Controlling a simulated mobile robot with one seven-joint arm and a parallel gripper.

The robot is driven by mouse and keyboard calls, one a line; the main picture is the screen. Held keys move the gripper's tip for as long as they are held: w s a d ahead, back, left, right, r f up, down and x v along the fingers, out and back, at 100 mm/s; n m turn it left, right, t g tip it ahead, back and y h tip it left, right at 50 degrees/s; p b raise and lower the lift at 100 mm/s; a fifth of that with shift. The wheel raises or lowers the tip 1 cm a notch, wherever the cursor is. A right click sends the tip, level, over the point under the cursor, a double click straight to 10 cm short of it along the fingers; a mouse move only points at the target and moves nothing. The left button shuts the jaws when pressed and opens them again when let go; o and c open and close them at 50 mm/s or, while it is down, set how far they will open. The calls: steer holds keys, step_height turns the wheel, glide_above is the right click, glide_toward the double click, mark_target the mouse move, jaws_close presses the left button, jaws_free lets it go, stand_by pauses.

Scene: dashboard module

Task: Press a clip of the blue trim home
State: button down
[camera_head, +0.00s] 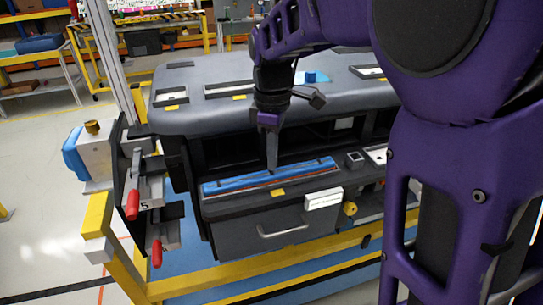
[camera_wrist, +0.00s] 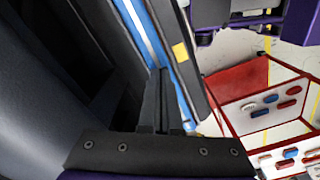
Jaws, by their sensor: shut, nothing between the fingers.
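The blue trim (camera_head: 230,185) lies along the front ledge of the grey dashboard module (camera_head: 185,120) in the head view. It also runs diagonally through the wrist view (camera_wrist: 140,20), with a pale stripe along it. My gripper (camera_head: 272,167) points down at the trim's middle, its fingers shut and empty. In the wrist view the closed fingers (camera_wrist: 160,75) overlap the trim's edge. I cannot tell whether the fingertips touch the trim. The individual clips are too small or hidden to make out.
Red-handled toggle clamps (camera_head: 133,204) stand at the module's left end. A yellow frame (camera_head: 98,218) carries the module. A drawer-like panel with a handle (camera_head: 283,229) is below the trim. In the wrist view, a red and white bin (camera_wrist: 240,80) with coloured parts is at right.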

steer(key=shift+s+f+b, duration=0.1)
steer(key=shift+f+b, duration=0.45)
steer(key=shift+f, duration=0.5)
stand_by(0.6)
step_height(320, 180, up, 6)
steer(key=p, duration=0.5)
steer(key=shift+r, duration=0.15)
step_height(320, 180, up, 2)
steer(key=shift+p, duration=0.3)
